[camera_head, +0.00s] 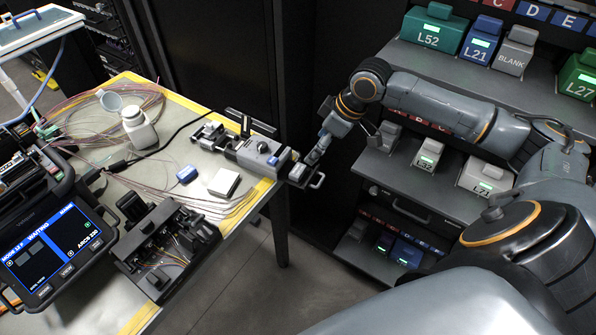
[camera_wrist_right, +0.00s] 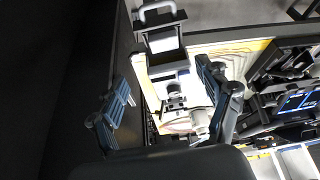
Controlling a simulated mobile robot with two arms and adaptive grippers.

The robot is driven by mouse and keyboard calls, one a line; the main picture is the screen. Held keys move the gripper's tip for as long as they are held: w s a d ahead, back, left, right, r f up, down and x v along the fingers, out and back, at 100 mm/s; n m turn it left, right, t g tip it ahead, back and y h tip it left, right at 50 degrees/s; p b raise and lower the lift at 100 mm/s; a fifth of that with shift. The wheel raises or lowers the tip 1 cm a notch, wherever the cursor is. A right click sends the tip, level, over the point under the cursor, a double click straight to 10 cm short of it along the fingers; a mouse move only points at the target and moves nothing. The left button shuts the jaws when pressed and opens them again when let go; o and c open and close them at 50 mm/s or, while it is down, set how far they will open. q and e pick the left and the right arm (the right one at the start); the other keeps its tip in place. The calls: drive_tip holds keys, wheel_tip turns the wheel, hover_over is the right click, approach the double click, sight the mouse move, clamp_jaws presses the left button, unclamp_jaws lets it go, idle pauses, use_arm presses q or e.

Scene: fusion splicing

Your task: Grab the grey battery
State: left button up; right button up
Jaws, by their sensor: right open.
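Several grey, box-shaped units that may be batteries stand on the shelves at right in the head view: one marked BLANK (camera_head: 515,52) on the upper shelf, and L32 (camera_head: 428,155) with another pale one (camera_head: 487,175) on the shelf below. I cannot tell which one the task means. My right gripper (camera_head: 312,158) reaches down toward the table's right corner, left of the shelves. In the right wrist view the right gripper (camera_wrist_right: 165,78) is open, with a finger on each side. A grey device with a handle (camera_wrist_right: 165,42) shows beyond the fingers, apparently ungripped. My left gripper is not in view.
The work table (camera_head: 85,295) holds a splicer with a lit screen (camera_head: 52,250), an open black tool case (camera_head: 165,250), a white bottle (camera_head: 138,128), loose fibres and a grey device (camera_head: 262,152). A dark cabinet stands behind. Coloured units fill other shelf places.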

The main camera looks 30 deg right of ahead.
hover_over(298, 169)
drive_tip(key=s+d, duration=0.2)
wheel_tip(298, 169, down, 5)
drive_tip(key=shift+s+r, duration=0.1)
drive_tip(key=shift+r, duration=0.05)
drive_tip(key=shift+a+p+x, duration=0.15)
drive_tip(key=shift+p+x, duration=0.05)
drive_tip(key=shift+x, duration=1.15)
drive_tip(key=shift+a+p+x, duration=0.1)
drive_tip(key=shift+p+x, duration=0.05)
drive_tip(key=shift+x, duration=1.2)
drive_tip(key=shift+s, duration=0.2)
drive_tip(key=c, duration=1.3)
drive_tip(key=shift+r, duration=0.1)
